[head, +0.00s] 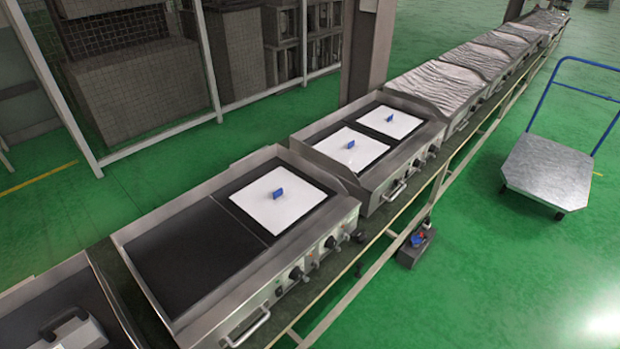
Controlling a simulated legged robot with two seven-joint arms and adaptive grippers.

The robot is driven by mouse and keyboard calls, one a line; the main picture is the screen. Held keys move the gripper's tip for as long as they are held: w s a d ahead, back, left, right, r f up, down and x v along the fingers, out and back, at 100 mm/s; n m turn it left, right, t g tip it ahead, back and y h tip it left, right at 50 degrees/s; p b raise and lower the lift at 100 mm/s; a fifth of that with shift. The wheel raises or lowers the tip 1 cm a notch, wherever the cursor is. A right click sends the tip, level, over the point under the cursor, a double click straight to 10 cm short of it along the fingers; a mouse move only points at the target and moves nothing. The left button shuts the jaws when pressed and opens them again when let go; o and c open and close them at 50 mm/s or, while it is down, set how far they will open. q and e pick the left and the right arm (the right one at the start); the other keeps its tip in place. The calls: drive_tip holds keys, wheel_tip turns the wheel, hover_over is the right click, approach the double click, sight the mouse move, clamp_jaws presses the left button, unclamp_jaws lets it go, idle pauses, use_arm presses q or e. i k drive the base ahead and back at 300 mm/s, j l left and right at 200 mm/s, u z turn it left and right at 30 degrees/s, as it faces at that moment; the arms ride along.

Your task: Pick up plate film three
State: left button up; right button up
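Three white square plate films, each with a small blue tab standing up in its middle, lie flat on dark griddle tops. One film (262,208) lies on the right half of the nearer griddle (160,307). A second film (365,158) lies on the left half of the farther griddle (318,137), and a third film (405,128) lies on its right half. I cannot tell which of them is number three. Neither of my grippers is in view.
The griddles stand in a row on a long metal line, with foil-wrapped units (440,85) farther back. Another unit (75,325) with a grey handled object is at bottom left. A cart (548,170) stands right on open green floor. A wire fence (215,75) is behind.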

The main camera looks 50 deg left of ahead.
sight(276, 200)
drive_tip(key=i, duration=2.15)
